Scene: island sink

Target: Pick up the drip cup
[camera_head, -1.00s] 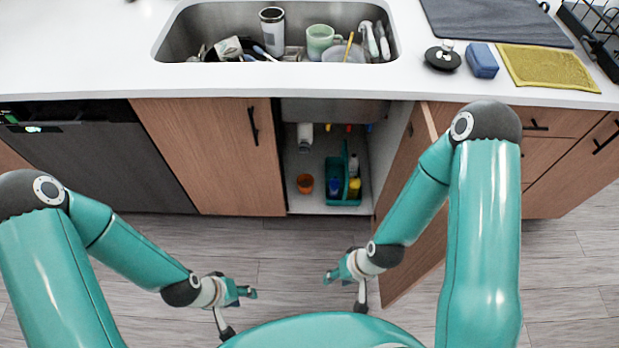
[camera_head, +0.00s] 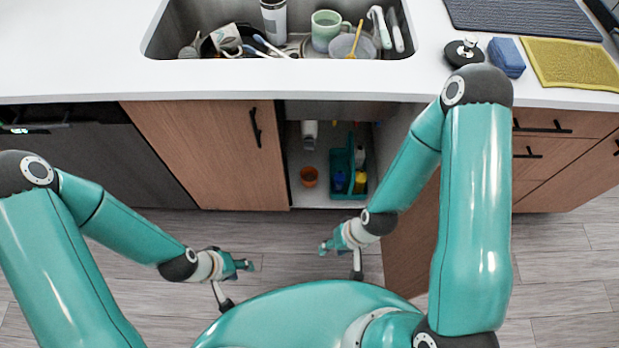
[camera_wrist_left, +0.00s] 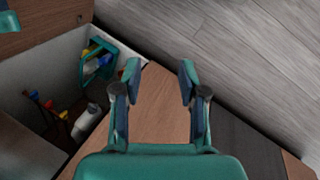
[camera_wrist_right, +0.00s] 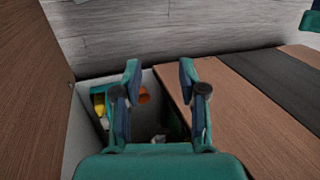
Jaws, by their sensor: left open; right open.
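The drip cup looks to be the small orange cup (camera_head: 309,177) on the floor of the open cabinet under the sink, left of a teal caddy. It also shows in the right wrist view (camera_wrist_right: 143,95), just beyond and between the fingers. My right gripper (camera_head: 326,247) is open and empty, in front of the cabinet opening and short of the cup. In the right wrist view its fingertips (camera_wrist_right: 159,70) are apart. My left gripper (camera_head: 250,265) is open and empty, lower left of the opening. Its fingers (camera_wrist_left: 160,75) show apart in the left wrist view.
The teal caddy (camera_head: 343,160) holds bottles right of the cup. The open cabinet door (camera_head: 408,240) stands beside my right arm. The closed door (camera_head: 207,155) bounds the opening's left. The floor in front is clear.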

